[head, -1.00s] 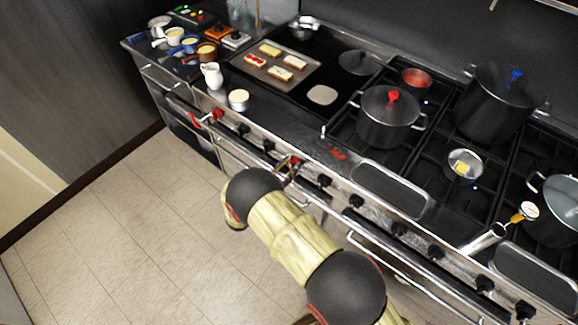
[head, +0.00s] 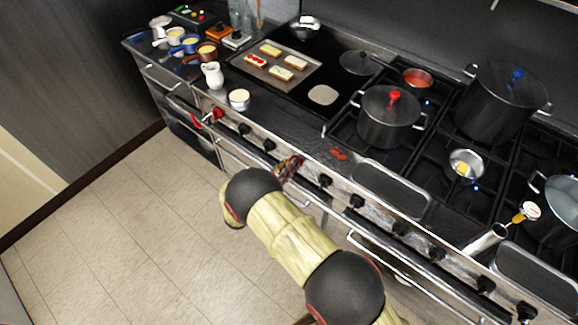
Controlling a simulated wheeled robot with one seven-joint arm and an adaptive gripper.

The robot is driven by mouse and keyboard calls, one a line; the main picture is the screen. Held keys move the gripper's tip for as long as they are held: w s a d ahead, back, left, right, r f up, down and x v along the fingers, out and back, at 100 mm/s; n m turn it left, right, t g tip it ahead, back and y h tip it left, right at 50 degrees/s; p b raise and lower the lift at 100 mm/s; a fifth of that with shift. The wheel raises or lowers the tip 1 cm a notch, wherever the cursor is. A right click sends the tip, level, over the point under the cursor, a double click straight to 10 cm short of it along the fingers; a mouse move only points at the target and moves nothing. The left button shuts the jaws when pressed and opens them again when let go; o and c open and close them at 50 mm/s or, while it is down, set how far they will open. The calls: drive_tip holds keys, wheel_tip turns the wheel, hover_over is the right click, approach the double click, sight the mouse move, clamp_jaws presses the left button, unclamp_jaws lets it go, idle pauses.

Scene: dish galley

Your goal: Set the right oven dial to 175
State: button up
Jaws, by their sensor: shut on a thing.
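The stove front (head: 240,115) carries a row of dials along its upper edge. My gripper (head: 289,166) is at this panel, near the middle of the row, closed around a red dial (head: 296,160) that it largely covers. Another red dial (head: 218,113) sits farther left on the same panel and is free. Several black knobs lie between and to the right, such as one black knob (head: 325,181) just right of my gripper. The dial markings and pointer are too small to read.
A pot with a red-knobbed lid (head: 388,121) stands on the burners. Oven handles stick out below the panel. The floor in front is clear.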

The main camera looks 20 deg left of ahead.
drive_tip(key=n, duration=0.2)
drive_tip(key=a+n, duration=0.1)
drive_tip(key=shift+w+f+n, duration=0.1)
drive_tip(key=shift+w+n, duration=0.05)
drive_tip(key=shift+n, duration=0.25)
drive_tip(key=n, duration=0.4)
drive_tip(key=shift+a+f+n, duration=0.2)
drive_tip(key=shift+f+n, duration=0.1)
drive_tip(key=shift+f, duration=0.1)
drive_tip(key=shift+c, duration=0.3)
drive_tip(key=n, duration=0.1)
drive_tip(key=f+n, duration=0.1)
drive_tip(key=n, duration=0.1)
drive_tip(key=shift+n, duration=0.3)
clamp_jaws()
drive_tip(key=n, duration=0.3)
drive_tip(key=f+n, duration=0.1)
drive_tip(key=n, duration=0.1)
drive_tip(key=shift+w+d, duration=0.1)
drive_tip(key=shift+d, duration=0.15)
drive_tip(key=o, duration=1)
unclamp_jaws()
drive_tip(key=shift+d+r, duration=0.1)
drive_tip(key=shift+d, duration=0.05)
drive_tip(key=o, duration=0.3)
drive_tip(key=shift+a, duration=0.25)
